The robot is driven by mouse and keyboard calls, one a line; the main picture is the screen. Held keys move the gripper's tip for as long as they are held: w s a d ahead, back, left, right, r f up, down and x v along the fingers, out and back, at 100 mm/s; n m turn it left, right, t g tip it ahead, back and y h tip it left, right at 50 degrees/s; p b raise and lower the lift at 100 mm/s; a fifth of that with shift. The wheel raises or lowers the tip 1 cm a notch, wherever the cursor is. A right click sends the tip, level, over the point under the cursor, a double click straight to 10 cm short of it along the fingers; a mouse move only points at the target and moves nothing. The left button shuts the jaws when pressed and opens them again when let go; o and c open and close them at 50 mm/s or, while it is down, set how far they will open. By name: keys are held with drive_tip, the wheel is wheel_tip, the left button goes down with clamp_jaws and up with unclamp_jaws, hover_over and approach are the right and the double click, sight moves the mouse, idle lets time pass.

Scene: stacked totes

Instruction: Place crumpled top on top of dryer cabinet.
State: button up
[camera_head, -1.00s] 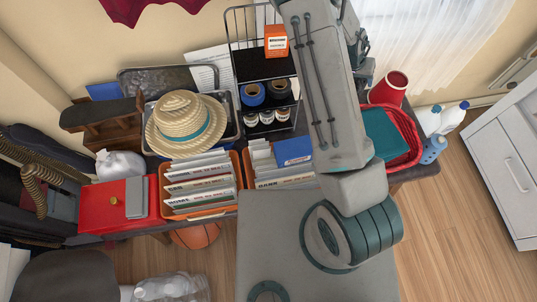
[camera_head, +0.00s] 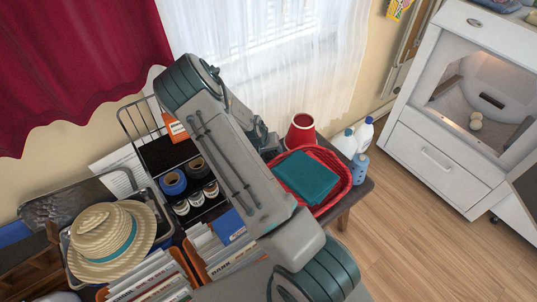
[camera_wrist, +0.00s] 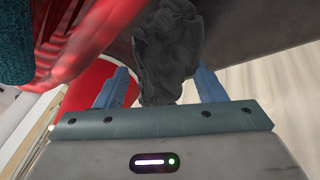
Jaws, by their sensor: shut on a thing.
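In the wrist view, a dark grey crumpled top (camera_wrist: 168,50) hangs bunched between the blue fingers of my gripper (camera_wrist: 165,82), which is shut on it. In the head view, my arm hides the gripper and the top. The white dryer cabinet (camera_head: 440,158) stands on the floor at the right, apart from the table. It has a drawer with a handle and an open lit bay above it. Its top is partly cut off by the picture's upper right edge, and some folded cloth (camera_head: 487,4) shows there.
The table near my arm holds a red basket (camera_head: 343,188) with a teal cloth (camera_head: 307,176), a red cup (camera_head: 300,130), a wire rack and a straw hat (camera_head: 105,240). Bottles (camera_head: 361,136) stand between table and cabinet. Wooden floor is clear before the cabinet.

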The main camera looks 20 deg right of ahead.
drive_tip(key=shift+f, duration=0.55)
drive_tip(key=shift+f, duration=0.2)
drive_tip(key=o, duration=1.1)
drive_tip(key=shift+r, duration=0.15)
